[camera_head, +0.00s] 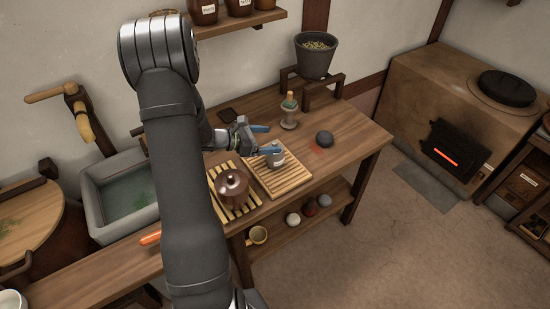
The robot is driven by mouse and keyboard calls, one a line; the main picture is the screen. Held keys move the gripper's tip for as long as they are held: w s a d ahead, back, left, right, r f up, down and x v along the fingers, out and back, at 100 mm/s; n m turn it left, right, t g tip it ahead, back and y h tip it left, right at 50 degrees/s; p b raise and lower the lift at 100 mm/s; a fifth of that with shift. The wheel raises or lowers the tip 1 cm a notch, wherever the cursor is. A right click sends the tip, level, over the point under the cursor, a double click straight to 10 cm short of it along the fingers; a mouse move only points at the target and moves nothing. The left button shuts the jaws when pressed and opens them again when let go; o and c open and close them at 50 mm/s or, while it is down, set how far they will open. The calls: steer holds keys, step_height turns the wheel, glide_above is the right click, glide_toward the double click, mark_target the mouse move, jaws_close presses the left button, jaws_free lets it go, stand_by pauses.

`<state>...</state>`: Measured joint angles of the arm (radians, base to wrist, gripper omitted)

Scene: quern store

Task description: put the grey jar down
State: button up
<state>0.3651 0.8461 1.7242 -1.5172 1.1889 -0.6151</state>
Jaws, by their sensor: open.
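A small grey jar (275,159) with a pale label stands upright on a slatted wooden board (290,178) on the workbench. My gripper (267,139) is open, its two blue fingers apart. The nearer finger overlaps the top of the jar in the picture; the farther finger is behind and above it. I cannot tell whether either finger touches the jar. Part of the jar's upper side is hidden by the near finger.
A brown lidded pot (231,187) sits on a second slatted board, left of the jar. A dark round stone (324,139) lies to the right by a red mark. The bench's right end is clear.

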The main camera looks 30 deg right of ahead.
mark_target(275, 157)
step_height(275, 157, down, 3)
steer(key=shift+r, duration=0.15)
steer(key=f, duration=0.3)
steer(key=shift+s+d+f, duration=0.1)
steer(key=shift+d+f, duration=0.05)
steer(key=shift+d, duration=0.15)
steer(key=shift+s+d+f, duration=0.1)
steer(key=shift+s+d, duration=0.05)
steer(key=shift+d, duration=0.45)
steer(key=shift+d+f, duration=0.2)
steer(key=shift+d, duration=0.35)
steer(key=c, duration=1.2)
steer(key=shift+c, duration=1)
steer(key=shift+r, duration=0.1)
